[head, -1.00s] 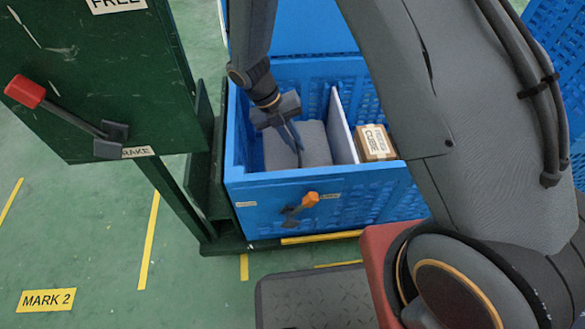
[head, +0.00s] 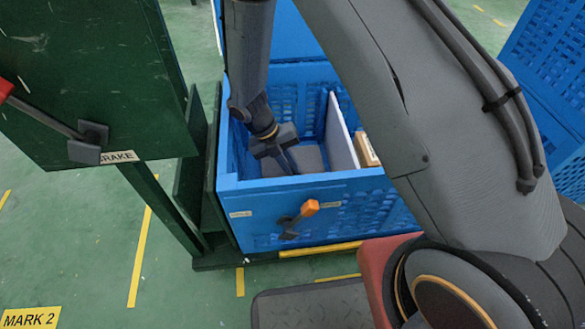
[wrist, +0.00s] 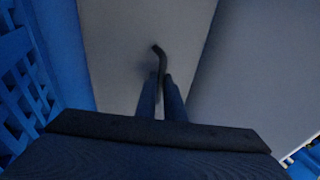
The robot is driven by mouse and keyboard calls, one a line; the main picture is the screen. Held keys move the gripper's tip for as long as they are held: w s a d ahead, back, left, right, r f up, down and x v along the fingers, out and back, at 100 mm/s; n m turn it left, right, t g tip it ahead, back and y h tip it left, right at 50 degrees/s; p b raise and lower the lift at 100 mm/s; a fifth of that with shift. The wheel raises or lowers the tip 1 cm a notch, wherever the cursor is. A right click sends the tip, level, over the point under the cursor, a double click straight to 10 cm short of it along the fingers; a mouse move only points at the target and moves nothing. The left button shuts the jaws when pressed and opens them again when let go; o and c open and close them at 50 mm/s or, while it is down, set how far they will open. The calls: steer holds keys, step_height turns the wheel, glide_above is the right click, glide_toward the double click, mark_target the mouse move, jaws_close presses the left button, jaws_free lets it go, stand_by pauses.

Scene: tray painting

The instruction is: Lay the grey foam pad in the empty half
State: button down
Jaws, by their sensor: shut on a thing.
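The grey foam pad (head: 310,157) is in the left half of the blue crate (head: 270,206), left of the pale divider (head: 340,133). It sits low, and the front wall hides its near part. My gripper (head: 288,166) reaches down into that half. In the wrist view, my gripper (wrist: 162,82) is shut on a dark strap on the pad (wrist: 120,60). The pad lies flat beneath the fingers, between the blue wall and the divider (wrist: 250,75). I cannot tell whether it touches the floor.
A cardboard box (head: 367,150) stands in the right half, partly hidden by my arm. An orange-tipped lever (head: 300,216) is on the crate's front. A dark green panel (head: 90,70) with a red-tipped lever stands close on the left. Green floor is free at lower left.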

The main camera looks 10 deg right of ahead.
steer(key=c, duration=1.9)
jaws_free()
steer(key=shift+o, duration=0.2)
steer(key=p+v, duration=0.3)
steer(key=v, duration=0.4)
steer(key=shift+a+r, duration=0.2)
steer(key=shift+r, duration=0.1)
